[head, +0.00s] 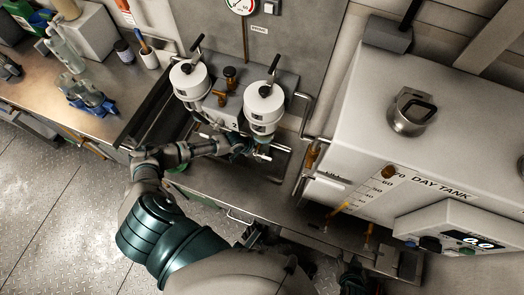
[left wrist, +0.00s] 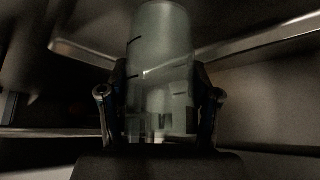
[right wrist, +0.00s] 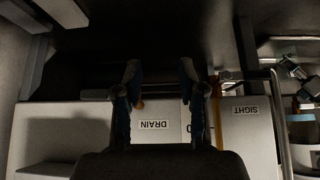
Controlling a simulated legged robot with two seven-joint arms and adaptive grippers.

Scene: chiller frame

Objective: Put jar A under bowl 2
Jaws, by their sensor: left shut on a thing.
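Bowl 2 (head: 264,108) is the right one of two white bowls with black handles on the grey panel, with a "2" just left of it. My left gripper (head: 245,146) is just below bowl 2. In the left wrist view it is shut on a clear, cylindrical jar (left wrist: 160,65), which stands between the two fingers. I cannot read a letter on the jar. In the head view the jar is mostly hidden by the gripper and bowl. My right gripper (right wrist: 160,80) is open and empty, facing a white panel marked DRAIN.
The other white bowl (head: 190,80) hangs at the left. The day tank (head: 420,150) fills the right side, with pipes beside it. A steel bench (head: 95,110) at the left holds bottles, blue-based items and a cup. A sink-like tray (head: 160,125) lies below the bowls.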

